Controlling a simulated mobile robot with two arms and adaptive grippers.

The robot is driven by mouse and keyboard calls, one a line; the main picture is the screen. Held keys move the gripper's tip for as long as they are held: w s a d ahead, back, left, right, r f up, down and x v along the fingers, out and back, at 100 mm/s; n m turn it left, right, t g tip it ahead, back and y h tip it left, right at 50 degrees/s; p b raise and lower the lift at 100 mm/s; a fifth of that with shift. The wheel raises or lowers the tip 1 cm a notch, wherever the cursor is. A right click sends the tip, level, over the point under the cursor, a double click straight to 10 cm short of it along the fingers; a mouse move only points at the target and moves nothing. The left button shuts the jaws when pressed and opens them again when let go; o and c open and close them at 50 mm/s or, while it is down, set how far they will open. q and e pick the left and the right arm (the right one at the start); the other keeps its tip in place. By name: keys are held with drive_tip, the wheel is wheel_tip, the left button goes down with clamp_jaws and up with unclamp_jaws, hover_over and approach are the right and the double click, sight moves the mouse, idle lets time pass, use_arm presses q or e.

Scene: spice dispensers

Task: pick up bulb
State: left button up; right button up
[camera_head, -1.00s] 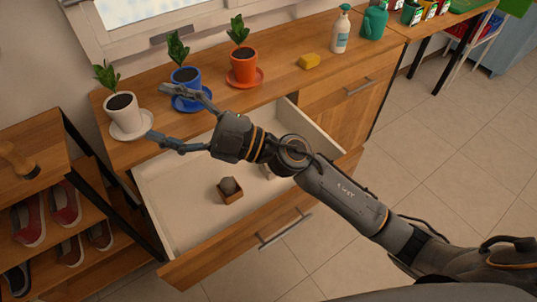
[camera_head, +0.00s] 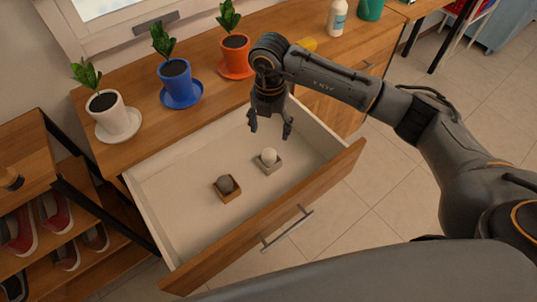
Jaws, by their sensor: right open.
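Two bulb-like round objects lie in the open drawer (camera_head: 165,195). A pale, whitish bulb (camera_head: 269,155) sits in a small light-grey square box (camera_head: 269,168). A darker grey bulb (camera_head: 226,183) sits in a small brown square box (camera_head: 231,195) to its left and nearer the drawer front. My right gripper (camera_head: 270,131) points down over the drawer, open and empty, with its fingertips just above the pale bulb in the picture. The exact height gap cannot be told. My left gripper is not in view.
Potted plants in white (camera_head: 109,111), blue (camera_head: 178,81) and orange (camera_head: 235,55) pots stand on the wooden cabinet top behind the drawer. A yellow sponge (camera_head: 308,44) and a soap bottle (camera_head: 337,18) are farther right. A shoe rack (camera_head: 70,215) stands left. The drawer's left part is clear.

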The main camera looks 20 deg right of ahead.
sight(269, 150)
wheel_tip(269, 150, down, 11)
drive_tip(key=shift+f, duration=0.1)
idle(0.4)
drive_tip(key=shift+c, duration=0.2)
drive_tip(key=c, duration=1.2)
drive_tip(key=shift+w, duration=0.1)
